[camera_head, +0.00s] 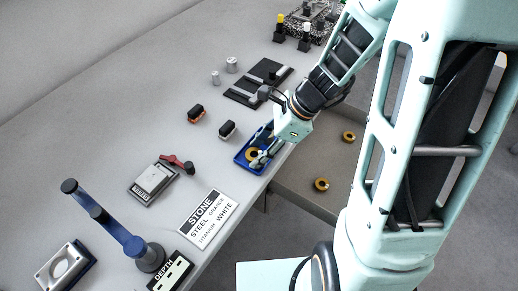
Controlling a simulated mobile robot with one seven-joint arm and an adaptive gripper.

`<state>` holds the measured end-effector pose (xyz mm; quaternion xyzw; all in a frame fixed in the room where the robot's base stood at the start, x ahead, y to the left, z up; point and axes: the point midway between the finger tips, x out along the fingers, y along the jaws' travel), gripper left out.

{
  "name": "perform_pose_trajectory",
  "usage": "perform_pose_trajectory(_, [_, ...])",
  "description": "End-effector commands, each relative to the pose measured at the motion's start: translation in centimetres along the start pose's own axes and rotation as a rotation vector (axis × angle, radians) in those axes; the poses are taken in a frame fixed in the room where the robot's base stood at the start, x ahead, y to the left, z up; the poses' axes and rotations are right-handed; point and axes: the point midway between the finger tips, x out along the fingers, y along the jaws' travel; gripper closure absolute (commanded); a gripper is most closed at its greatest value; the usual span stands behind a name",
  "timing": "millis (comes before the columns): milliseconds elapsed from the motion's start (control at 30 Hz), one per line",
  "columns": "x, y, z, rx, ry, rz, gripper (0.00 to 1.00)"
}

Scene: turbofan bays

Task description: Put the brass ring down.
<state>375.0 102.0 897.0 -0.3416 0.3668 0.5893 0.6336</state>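A brass ring (252,153) shows in or just above the blue tray (241,164) on the grey bench. My gripper (260,161) reaches down over the tray, with its fingers right beside this ring. The fingers are small and partly hidden by the gripper body, so I cannot tell whether they are closed on the ring or apart. Two more brass rings lie lower down on a brownish surface right of the bench: an upper ring (348,136) and a lower ring (321,184).
A white sign (208,218) lies near the bench's front edge. A blue-armed stand (115,230) is at the lower left. Two small dark-topped blocks, left (196,114) and right (227,129), and a black plate (245,92) stand behind the tray. Bare bench lies at the left.

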Motion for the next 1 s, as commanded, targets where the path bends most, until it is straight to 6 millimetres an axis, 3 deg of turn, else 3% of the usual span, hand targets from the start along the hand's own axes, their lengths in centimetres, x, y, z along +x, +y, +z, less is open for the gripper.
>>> perform_pose_trajectory(167, [-0.8,-0.1,0.2,-0.001,0.000,-0.002,0.60])
perform_pose_trajectory(400, [-5.9,-0.1,0.3,0.000,0.000,-0.006,0.60])
perform_pose_trajectory(700, [-9.0,-0.1,-6.6,0.005,0.001,-0.003,0.60])
perform_pose_trajectory(1000, [-11.1,0.0,-9.9,0.001,0.000,-0.001,0.60])
